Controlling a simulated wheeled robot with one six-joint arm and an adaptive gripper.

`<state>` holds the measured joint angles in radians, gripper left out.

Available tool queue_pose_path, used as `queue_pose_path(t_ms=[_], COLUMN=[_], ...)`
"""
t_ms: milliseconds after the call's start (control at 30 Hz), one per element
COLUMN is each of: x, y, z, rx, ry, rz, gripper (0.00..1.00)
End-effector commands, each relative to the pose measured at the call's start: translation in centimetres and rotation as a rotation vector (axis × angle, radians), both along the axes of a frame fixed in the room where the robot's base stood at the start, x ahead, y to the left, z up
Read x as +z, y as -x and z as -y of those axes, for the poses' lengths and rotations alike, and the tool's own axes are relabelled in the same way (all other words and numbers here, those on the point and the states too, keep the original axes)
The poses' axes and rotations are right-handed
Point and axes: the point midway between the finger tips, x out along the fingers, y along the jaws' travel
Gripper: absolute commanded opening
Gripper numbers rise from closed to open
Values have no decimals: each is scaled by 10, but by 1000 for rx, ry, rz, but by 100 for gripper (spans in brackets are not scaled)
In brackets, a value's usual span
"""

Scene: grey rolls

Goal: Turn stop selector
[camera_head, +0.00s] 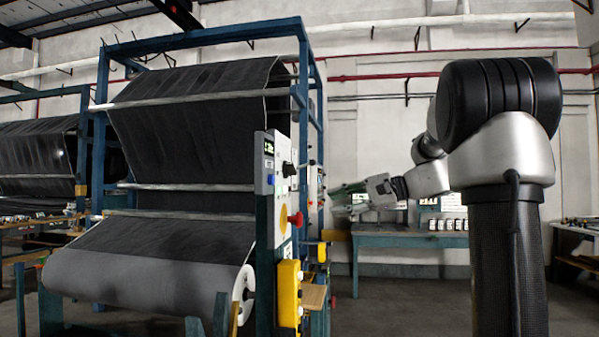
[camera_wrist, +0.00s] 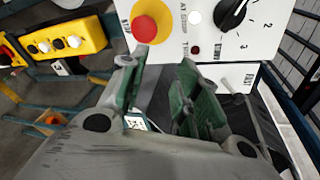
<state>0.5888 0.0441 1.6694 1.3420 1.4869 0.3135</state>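A black rotary knob with a white pointer line (camera_wrist: 234,12) sits on a white control panel (camera_wrist: 215,50), at the top right of the wrist view, with numbers such as 2 and 3 beside it. A red mushroom button (camera_wrist: 146,28) on a yellow disc is left of it. In the head view the knob (camera_head: 289,169) and red button (camera_head: 295,220) are on the machine's end panel. My gripper (camera_wrist: 158,70) is open and empty, its green-padded fingers apart below the panel controls in the picture. In the head view my gripper (camera_head: 345,198) is right of the panel.
A yellow button box (camera_wrist: 65,42) is at the left of the wrist view; it also shows low on the machine (camera_head: 290,292). A blue-framed machine with a grey roll (camera_head: 150,280) fills the left. A blue table (camera_head: 410,240) stands behind my gripper. Floor between is open.

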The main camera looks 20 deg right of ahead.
Motion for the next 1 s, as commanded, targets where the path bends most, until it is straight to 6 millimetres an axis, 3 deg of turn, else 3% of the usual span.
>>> queue_pose_path(t_ms=[33, 100, 200, 700, 1000], x=[33, 66, 83, 82, 82], y=[-4, -2, 4, -28, -33], z=[-10, -21, -33, -94, -101], rx=[26, 61, 104, 110, 107], ry=[-69, -151, -236, -245, -244], rz=[48, 89, 86, 62, 63], gripper=[32, 32, 32, 32, 32])
